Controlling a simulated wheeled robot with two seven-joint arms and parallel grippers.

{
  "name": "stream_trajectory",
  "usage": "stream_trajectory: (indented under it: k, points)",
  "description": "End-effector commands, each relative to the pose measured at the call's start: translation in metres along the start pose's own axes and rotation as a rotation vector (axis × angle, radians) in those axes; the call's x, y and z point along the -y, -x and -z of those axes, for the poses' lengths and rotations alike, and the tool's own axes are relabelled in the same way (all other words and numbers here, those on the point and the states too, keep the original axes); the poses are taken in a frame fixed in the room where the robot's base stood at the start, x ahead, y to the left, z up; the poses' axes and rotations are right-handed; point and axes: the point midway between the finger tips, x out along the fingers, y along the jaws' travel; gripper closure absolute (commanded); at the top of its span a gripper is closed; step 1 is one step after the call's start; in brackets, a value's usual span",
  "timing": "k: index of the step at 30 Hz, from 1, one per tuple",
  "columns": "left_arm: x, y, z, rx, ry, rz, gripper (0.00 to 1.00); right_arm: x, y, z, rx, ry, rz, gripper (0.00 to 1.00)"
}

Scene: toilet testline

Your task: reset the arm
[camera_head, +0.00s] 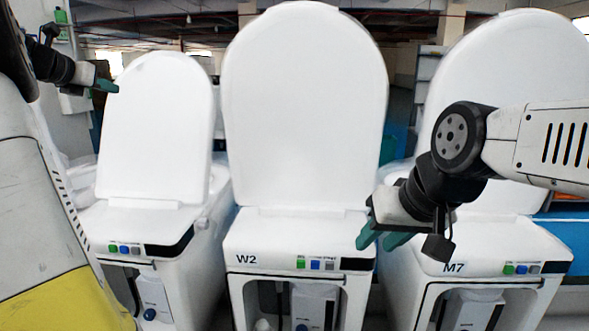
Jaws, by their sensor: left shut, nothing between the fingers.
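My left gripper (107,86) has teal fingertips and is shut and empty. It is raised at the upper left, in front of the upright lid of the left toilet (155,130). My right gripper (381,240) points down and to the left, with its two teal fingers apart and nothing seen between them. It is in front of the gap between the middle toilet, marked W2 (300,110), and the right toilet, marked M7 (500,245). My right forearm hides part of the right toilet's lid. I cannot tell whether the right fingers touch anything.
The three white toilets stand side by side with lids raised and small coloured buttons on their fronts. Only narrow gaps separate them. Shelving and a blue panel (570,240) show behind at the right.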

Motion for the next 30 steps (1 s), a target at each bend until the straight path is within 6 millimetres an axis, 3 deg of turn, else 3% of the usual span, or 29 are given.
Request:
stream_trajectory:
  k: [8,14,20,24,30]
  points:
    - [0.037,0.000,0.006,-0.039,-0.148,0.046,1.00,0.000,0.000,0.000,0.000,0.000,0.000,0.64]
    - [0.089,0.004,0.018,-0.085,-0.375,0.117,1.00,0.000,0.000,0.000,0.000,0.000,0.000,0.64]
    - [0.169,0.021,0.046,-0.132,-0.756,0.246,1.00,0.000,0.000,0.000,0.000,0.000,0.000,0.64]
    - [0.239,0.046,0.084,-0.144,-1.155,0.389,1.00,0.000,0.000,0.000,0.000,0.000,0.000,0.64]
    - [0.323,0.094,0.154,-0.086,-1.781,0.614,1.00,0.000,0.000,0.000,0.000,0.000,0.000,0.64]
